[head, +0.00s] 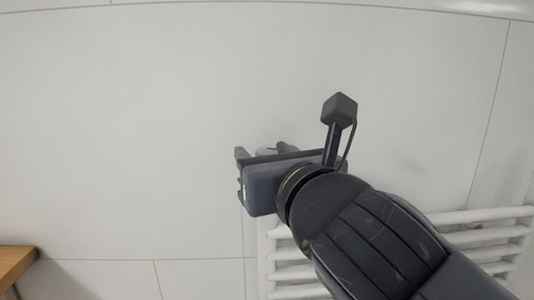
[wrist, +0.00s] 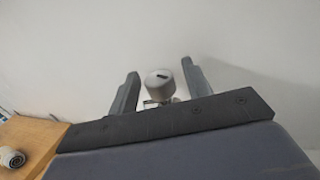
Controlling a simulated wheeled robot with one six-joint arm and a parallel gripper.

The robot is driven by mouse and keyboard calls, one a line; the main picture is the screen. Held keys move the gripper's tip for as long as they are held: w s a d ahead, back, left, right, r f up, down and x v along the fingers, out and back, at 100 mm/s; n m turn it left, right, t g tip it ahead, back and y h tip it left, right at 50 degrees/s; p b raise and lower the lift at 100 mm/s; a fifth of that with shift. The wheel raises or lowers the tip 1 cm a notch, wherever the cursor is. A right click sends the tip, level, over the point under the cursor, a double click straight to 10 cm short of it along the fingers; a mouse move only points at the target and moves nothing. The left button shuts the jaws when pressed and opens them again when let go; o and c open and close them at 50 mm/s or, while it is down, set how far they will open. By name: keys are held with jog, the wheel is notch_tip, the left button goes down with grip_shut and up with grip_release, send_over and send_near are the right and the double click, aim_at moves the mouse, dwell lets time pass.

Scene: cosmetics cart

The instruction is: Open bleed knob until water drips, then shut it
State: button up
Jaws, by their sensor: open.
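The bleed knob (wrist: 160,84) is a pale grey, round piece with a small dark mark on its face. In the wrist view it sits between the two fingers of my gripper (wrist: 160,70), with a visible gap on each side. My gripper is open around it, and neither finger appears to touch it. In the head view my gripper (head: 263,150) is at the top left end of the white radiator (head: 470,235). The knob is mostly hidden there behind my gripper. Below the knob, shiny metal shows partly behind the gripper body. I see no water drops.
A wooden surface (head: 15,262) stands at the lower left, and it also shows in the wrist view (wrist: 35,132). A white round object (wrist: 12,158) is at the wrist view's lower left edge. The pale tiled wall (head: 130,130) behind is bare.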

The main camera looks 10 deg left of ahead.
jog(key=shift+c, duration=0.6)
jog(key=c, duration=0.8)
jog(key=shift+c, duration=0.2)
